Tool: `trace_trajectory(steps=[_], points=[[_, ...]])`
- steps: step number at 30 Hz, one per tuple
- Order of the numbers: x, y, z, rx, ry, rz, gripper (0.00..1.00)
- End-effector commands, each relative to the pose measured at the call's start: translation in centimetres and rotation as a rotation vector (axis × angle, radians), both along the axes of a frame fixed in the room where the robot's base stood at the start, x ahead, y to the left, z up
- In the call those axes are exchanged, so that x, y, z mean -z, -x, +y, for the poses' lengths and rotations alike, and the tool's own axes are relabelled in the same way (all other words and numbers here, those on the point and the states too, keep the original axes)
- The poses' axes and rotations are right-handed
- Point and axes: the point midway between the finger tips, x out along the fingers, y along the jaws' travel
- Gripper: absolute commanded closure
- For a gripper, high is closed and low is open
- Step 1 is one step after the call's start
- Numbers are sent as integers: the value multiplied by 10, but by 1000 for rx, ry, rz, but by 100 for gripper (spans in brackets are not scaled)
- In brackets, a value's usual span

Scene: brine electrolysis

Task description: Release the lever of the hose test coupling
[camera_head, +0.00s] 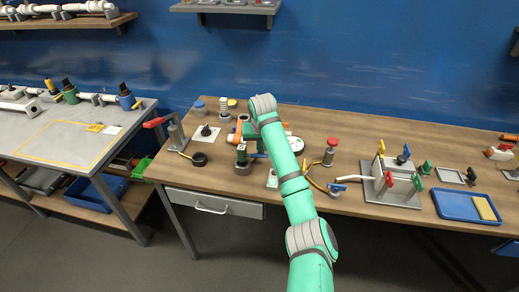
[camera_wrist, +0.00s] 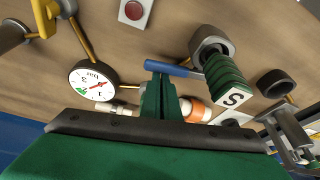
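A coupling with white and orange parts (camera_wrist: 196,110) lies on the bench in the wrist view, partly hidden by my gripper. A blue lever (camera_wrist: 186,70) shows beside it, and its blue end also shows in the head view (camera_head: 259,155). My gripper (camera_wrist: 161,70) has its two dark green fingers close together, with no clear gap. Their tips overlap the blue lever in the picture; I cannot tell whether they touch it. The lever runs across the fingertips rather than visibly between them. In the head view my arm hides the gripper and part of the orange coupling body (camera_head: 249,130).
A dial gauge (camera_wrist: 92,84) stands left of the fingers. A green ribbed part marked S (camera_wrist: 226,76) and a dark ring (camera_wrist: 275,83) are to the right. A red button (camera_wrist: 134,10) lies beyond. The head view shows a clamp stand (camera_head: 390,185) and blue tray (camera_head: 458,207) to the right.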

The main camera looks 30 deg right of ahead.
Motion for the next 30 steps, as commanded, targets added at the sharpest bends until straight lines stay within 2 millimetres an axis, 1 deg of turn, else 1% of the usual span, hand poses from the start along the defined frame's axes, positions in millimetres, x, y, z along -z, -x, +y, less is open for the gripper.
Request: trace_trajectory(steps=[6, 10, 14, 18, 24, 27, 30], points=[[1, -1, 3, -4, -1, 4, 100], [-7, 0, 6, -6, -1, 2, 100], [-26, 6, 8, -6, 0, 0, 100], [-52, 15, 11, -3, 1, -1, 100], [-83, 26, 13, 1, 0, -1, 100], [-93, 29, 15, 2, 0, 0, 100], [-99, 32, 15, 2, 0, 0, 100]])
